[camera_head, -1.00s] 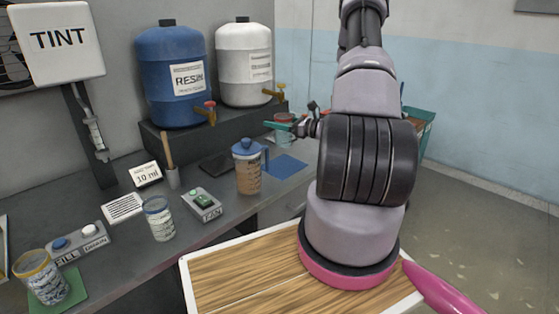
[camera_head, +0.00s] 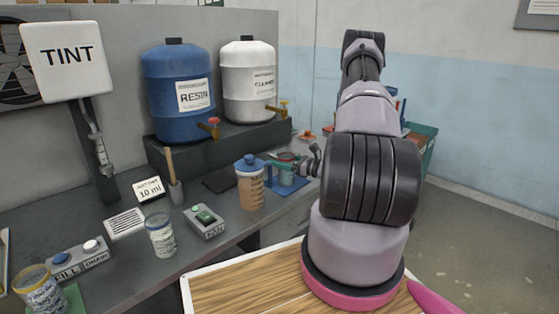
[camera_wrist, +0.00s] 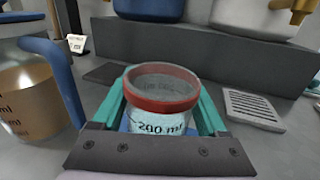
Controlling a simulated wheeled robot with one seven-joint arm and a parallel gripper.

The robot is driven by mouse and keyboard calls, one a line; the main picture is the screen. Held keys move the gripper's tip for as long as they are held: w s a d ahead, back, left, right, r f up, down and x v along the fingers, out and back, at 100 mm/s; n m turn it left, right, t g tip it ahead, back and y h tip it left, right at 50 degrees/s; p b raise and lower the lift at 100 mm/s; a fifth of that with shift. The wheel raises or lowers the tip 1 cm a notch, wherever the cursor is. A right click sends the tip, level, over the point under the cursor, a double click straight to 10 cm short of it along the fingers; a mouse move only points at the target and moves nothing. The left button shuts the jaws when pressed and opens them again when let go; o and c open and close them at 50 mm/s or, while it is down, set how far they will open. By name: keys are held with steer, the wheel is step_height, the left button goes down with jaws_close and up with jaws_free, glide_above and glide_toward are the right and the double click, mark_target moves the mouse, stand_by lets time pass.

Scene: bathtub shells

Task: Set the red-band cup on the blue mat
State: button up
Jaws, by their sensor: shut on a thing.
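The red-band cup (camera_wrist: 162,100) is a clear cup with a red rim and a "200 ml" mark. My gripper (camera_wrist: 165,92) has its teal fingers shut on both sides of it in the wrist view. In the head view, the cup (camera_head: 287,172) is upright over the blue mat (camera_head: 290,187), beside the blue-lidded pitcher. My gripper (camera_head: 280,167) reaches it from the right. The mat's bare part shows around the cup's lower end. I cannot tell whether the cup's base touches the mat.
The blue-lidded pitcher (camera_head: 250,184) of tan liquid stands close to the left of the cup. The resin drum (camera_head: 178,95) and the white drum (camera_head: 248,85) stand on a dark riser behind. A slotted plate (camera_wrist: 253,108) lies right of the cup in the wrist view.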

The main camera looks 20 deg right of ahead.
steer(key=o, duration=1.4)
steer(key=shift+r, duration=0.1)
steer(key=v, duration=1.2)
steer(key=s+a+r+n+g, duration=0.2)
steer(key=a+r+n+g, duration=0.5)
steer(key=r, duration=0.3)
steer(key=s+a+r+n+g, duration=0.3)
steer(key=a+r+n+g, duration=0.3)
steer(key=a+r, duration=0.4)
steer(key=s+a+r+n+t+h, duration=0.1)
steer(key=s+r+n+t+h, duration=0.1)
steer(key=s+r+n+h, duration=0.1)
steer(key=s+a+r+n+t+h, duration=0.2)
steer(key=s+r+n+h, duration=0.1)
steer(key=s+r, duration=0.3)
steer(key=s+a+r+n+t+h, duration=0.1)
steer(key=s+r+n+t+h, duration=0.1)
steer(key=s+r+n, duration=0.3)
steer(key=shift+a+r+h, duration=0.15)
steer(key=shift+r+h, duration=0.1)
steer(key=shift+r, duration=0.55)
steer(key=shift+a+r+h, duration=0.15)
steer(key=shift+r+h, duration=0.1)
steer(key=shift+r, duration=0.6)
